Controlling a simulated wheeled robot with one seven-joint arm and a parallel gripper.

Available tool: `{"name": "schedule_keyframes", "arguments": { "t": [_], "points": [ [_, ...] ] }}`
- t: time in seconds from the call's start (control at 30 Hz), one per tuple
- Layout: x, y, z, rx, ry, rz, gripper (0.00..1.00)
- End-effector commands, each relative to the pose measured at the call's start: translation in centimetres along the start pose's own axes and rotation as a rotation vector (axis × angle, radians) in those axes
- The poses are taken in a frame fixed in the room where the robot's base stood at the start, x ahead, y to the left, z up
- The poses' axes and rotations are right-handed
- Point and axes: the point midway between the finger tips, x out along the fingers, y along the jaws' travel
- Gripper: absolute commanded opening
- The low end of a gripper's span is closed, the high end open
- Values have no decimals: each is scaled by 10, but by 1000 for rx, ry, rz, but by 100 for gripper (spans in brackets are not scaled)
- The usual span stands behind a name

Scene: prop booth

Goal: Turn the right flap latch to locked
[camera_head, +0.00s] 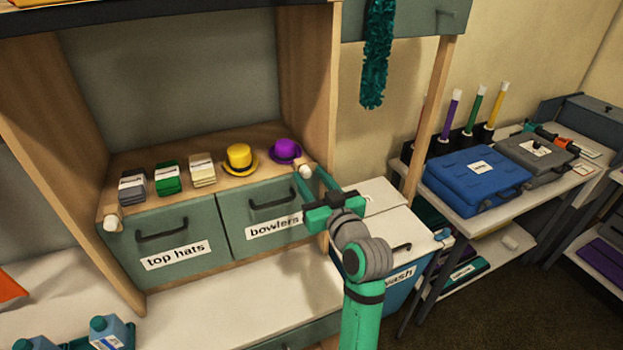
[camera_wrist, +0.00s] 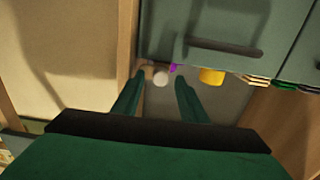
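The right flap latch shows as a pale round knob (camera_head: 305,171) at the upper right corner of the "bowlers" flap (camera_head: 237,232). It also shows in the wrist view as a white knob (camera_wrist: 161,79). My gripper (camera_head: 311,178) is at this corner with its fingers spread. In the wrist view the gripper (camera_wrist: 159,80) is open, with one finger on each side of the knob. Gaps show beside the knob, so I see no grip on it. How far the latch is turned I cannot tell. The left latch knob (camera_head: 111,223) is at the "top hats" flap (camera_head: 165,243).
On the shelf above the flaps stand a purple hat (camera_head: 285,150), a yellow hat (camera_head: 240,159) and several small stacks. A wooden post (camera_head: 310,75) rises close to the gripper. A white-lidded bin (camera_head: 381,229) stands to the right. A teal boa (camera_head: 378,55) hangs above.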

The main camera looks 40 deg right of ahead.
Motion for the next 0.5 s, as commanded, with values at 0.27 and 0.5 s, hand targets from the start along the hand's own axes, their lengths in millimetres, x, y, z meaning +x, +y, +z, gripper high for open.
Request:
{"name": "schedule_keyframes", "arguments": {
  "t": [0.27,0.5],
  "points": [
    [0,0,0,0,0,0,32],
    [0,0,0,0,0,0,0]
  ]
}}
